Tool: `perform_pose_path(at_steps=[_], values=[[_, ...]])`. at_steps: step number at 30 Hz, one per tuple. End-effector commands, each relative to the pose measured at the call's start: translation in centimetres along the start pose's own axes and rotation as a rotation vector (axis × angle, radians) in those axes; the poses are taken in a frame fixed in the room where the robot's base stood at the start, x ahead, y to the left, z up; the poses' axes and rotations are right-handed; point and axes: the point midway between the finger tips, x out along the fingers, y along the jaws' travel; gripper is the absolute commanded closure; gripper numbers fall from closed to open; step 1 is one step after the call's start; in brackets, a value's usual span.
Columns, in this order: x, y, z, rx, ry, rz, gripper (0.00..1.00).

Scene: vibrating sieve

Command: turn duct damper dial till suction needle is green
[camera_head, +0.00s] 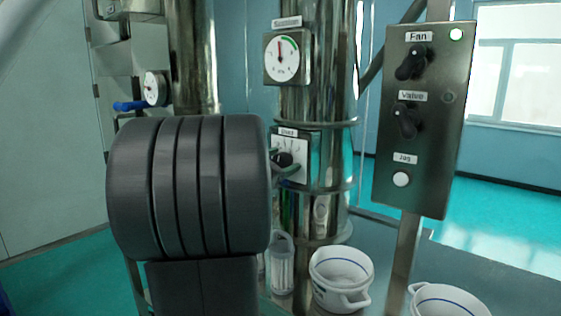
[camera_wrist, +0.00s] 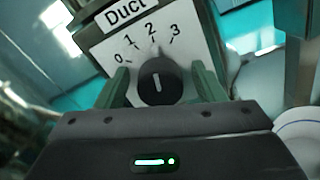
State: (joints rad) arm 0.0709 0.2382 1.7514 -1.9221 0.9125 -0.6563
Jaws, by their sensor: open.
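The duct dial (camera_wrist: 160,82) is a round black knob on a white plate labelled "Duct", marked 0 to 3. Its white line points up, roughly between 2 and 3. My gripper (camera_wrist: 163,84) is open, with one grey-green finger on each side of the knob; I cannot tell whether either touches it. In the head view the dial (camera_head: 283,159) shows on the metal duct, partly hidden by my wrist and fingers. The suction gauge (camera_head: 282,60) above it has a needle pointing almost straight up, just left of the green band at upper right.
A control panel (camera_head: 414,130) with Fan and Valve knobs and a Jog button stands to the right on a post. White buckets (camera_head: 341,262) stand below. A second gauge (camera_head: 154,88) with a blue handle is at left.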

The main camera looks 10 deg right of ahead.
Motion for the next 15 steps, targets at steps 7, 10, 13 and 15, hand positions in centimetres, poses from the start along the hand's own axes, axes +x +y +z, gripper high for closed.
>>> perform_pose_path(at_steps=[7,10,13,15], values=[[-0.03,0.0,0.0,0.0,0.0,0.0,0.81],[-0.03,-0.01,-0.01,0.001,0.0,0.0,0.82],[-0.04,-0.04,-0.11,0.01,0.0,0.0,0.82],[-0.04,-0.09,-0.21,0.025,-0.001,0.0,0.82]])
